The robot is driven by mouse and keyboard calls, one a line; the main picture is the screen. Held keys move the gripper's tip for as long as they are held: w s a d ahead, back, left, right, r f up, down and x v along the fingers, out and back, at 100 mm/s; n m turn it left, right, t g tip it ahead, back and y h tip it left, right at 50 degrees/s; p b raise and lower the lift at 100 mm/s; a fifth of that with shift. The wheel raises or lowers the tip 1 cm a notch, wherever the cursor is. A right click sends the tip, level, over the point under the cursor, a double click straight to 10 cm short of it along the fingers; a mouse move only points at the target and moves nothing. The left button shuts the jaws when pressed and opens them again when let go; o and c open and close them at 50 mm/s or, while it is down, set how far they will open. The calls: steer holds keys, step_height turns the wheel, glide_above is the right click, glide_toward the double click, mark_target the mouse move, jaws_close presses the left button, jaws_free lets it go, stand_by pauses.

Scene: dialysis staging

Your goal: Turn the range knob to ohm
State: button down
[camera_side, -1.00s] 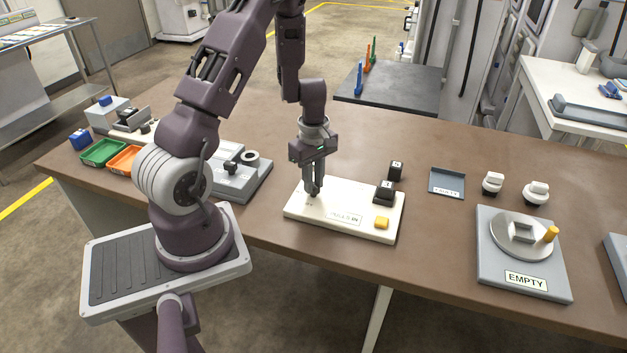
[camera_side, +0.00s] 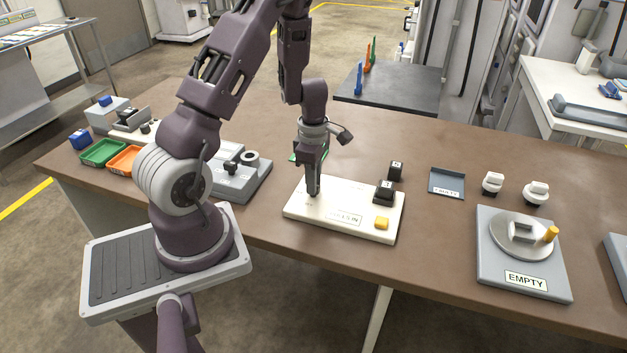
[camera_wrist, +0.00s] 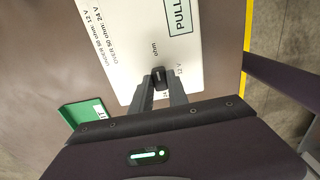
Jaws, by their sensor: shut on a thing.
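The range knob (camera_wrist: 158,77) is small and black, and it sits on a white panel (camera_side: 345,231) on the brown table. My gripper (camera_side: 313,193) points down over the panel's left part in the side view. In the wrist view my gripper (camera_wrist: 159,82) has its two fingers on either side of the knob, shut on it. "ohm" and "V" are printed near the knob in the wrist view. The fingers hide the knob in the side view, and I cannot tell which mark it points to.
The panel also carries a black block (camera_side: 383,191) and a yellow button (camera_side: 381,223). A second black block (camera_side: 396,171) stands behind it. A grey fixture (camera_side: 240,180) is to the left, an empty tray (camera_side: 446,183) to the right. A grey plate labelled EMPTY (camera_side: 522,270) lies further right.

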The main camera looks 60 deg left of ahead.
steer(key=shift+a, duration=0.15)
steer(key=c, duration=1.3)
jaws_free()
step_height(320, 180, up, 7)
steer(key=shift+r, duration=0.1)
